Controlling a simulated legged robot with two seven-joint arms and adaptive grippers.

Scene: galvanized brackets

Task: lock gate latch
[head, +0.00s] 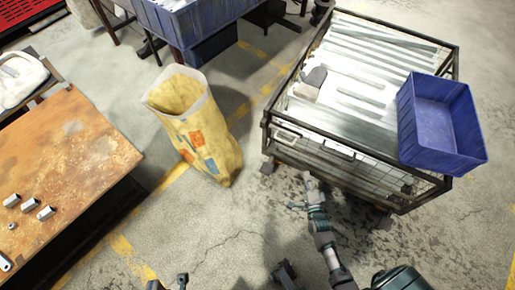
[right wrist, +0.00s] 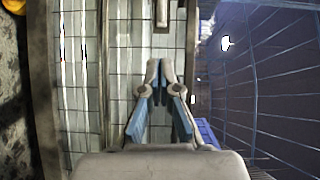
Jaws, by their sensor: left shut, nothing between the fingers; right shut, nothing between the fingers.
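The wire-mesh cart (head: 365,165) stands at the right of the head view, its front gate facing me. Pale handle-like parts (head: 288,136) sit along the gate's upper edge; which one is the latch I cannot tell. My right gripper (head: 308,178) is shut and empty, low in front of the gate. In the right wrist view its closed fingertips (right wrist: 160,65) point at a pale upright bar (right wrist: 162,12) over the mesh (right wrist: 130,70); contact is unclear. My left gripper (head: 284,268) appears as a dark shape at the bottom edge, shut and empty, away from the cart.
A blue bin (head: 472,158) sits on the cart's right rim, overhanging it. Galvanized brackets (head: 365,65) fill the cart. A yellow sack (head: 205,140) stands left of the cart. A rusty table (head: 75,150) is at far left. Floor between is clear.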

